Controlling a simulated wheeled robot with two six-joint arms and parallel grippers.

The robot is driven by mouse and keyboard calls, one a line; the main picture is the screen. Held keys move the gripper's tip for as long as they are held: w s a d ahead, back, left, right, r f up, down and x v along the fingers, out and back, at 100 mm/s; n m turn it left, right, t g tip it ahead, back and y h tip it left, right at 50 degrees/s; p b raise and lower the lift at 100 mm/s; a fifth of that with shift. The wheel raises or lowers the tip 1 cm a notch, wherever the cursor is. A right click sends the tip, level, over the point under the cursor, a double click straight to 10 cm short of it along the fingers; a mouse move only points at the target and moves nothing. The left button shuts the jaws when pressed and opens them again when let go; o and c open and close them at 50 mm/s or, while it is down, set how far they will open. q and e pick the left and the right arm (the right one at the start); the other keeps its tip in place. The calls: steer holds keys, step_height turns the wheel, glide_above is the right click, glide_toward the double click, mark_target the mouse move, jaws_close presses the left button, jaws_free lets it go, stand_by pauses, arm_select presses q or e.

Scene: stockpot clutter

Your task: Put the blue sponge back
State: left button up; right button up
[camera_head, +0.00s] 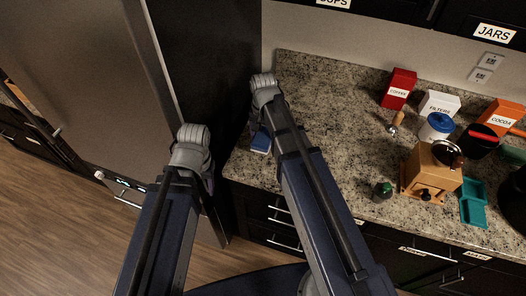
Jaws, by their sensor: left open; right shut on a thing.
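The blue sponge (261,142) shows at the left end of the granite counter, near its front left corner. A pale edge shows along its lower side. My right gripper (257,127) is just above it, shut on it, and mostly hidden behind my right forearm. I cannot tell whether the sponge touches the counter. My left gripper (208,182) is open, in front of the dark side panel by the fridge, left of the counter. Its fingers are mostly hidden behind its wrist.
A red coffee box (398,88), a white filters box (439,104), an orange cocoa box (502,117), a blue-lidded jar (436,128), a wooden grinder (430,173) and a teal tray (473,203) crowd the right. A small green-topped item (383,190) stands near the front. The counter's back left is clear.

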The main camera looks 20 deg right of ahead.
steer(key=shift+f+b, duration=1.95)
steer(key=shift+f, duration=0.55)
steer(key=shift+f, duration=0.1)
steer(key=shift+f+b, duration=0.15)
steer(key=shift+b, duration=0.15)
steer(key=o, duration=1.1)
steer(key=shift+r, duration=0.25)
